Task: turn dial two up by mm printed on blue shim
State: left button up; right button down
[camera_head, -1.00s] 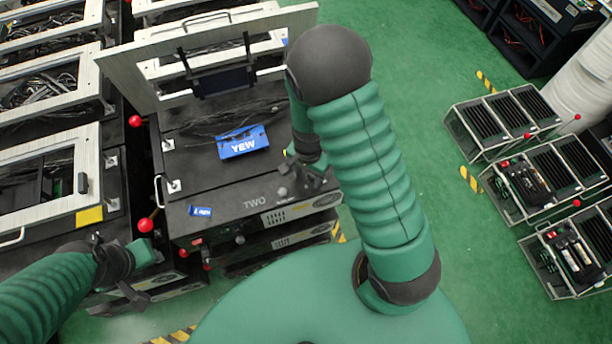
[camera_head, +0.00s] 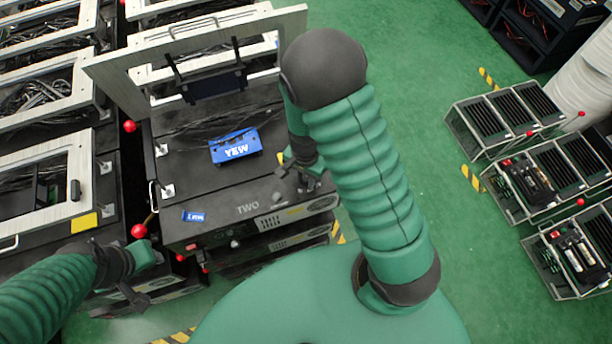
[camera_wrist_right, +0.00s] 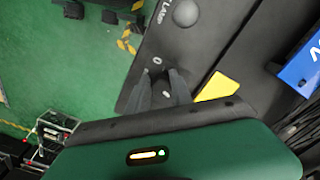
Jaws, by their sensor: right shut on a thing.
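The black box marked TWO (camera_head: 247,209) stands left of centre in the head view. A small blue plate (camera_head: 194,216) lies at its front left; its print is too small to read. My right gripper (camera_head: 309,182) is at the box's front right corner. In the right wrist view the fingers (camera_wrist_right: 161,92) close on a small dark part beside a white 0 mark; the part is mostly hidden. A round knob (camera_wrist_right: 182,12) is apart from the fingers. My left gripper (camera_head: 132,292) hangs at the lower left, away from the plate; its opening is unclear.
A larger blue block marked YEW (camera_head: 236,146) lies on the box. A yellow piece (camera_wrist_right: 217,88) is beside the right fingers. A raised pale frame (camera_head: 125,85) stands at the back. A red ball-ended lever (camera_head: 139,231) is at the left.

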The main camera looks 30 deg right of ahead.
jog(key=shift+w+d+r, duration=0.1)
jog(key=shift+w+r, duration=0.05)
jog(key=shift+w, duration=0.1)
jog(key=m+p, duration=0.2)
jog(key=shift+d+r+m+p, duration=0.1)
jog(key=shift+r+m+p, duration=0.2)
jog(key=shift+r+p, duration=0.1)
jog(key=shift+w+f+m+p, duration=0.1)
jog(key=shift+f+m+p, duration=0.15)
jog(key=shift+m, duration=0.25)
jog(key=shift+w+f+m, duration=0.1)
jog(key=shift+f+m, duration=0.15)
jog(key=shift+m, duration=0.05)
jog(key=c, duration=1.3)
grip_release()
jog(key=shift+o, duration=0.9)
jog(key=shift+d, duration=0.1)
jog(key=shift+f, duration=0.1)
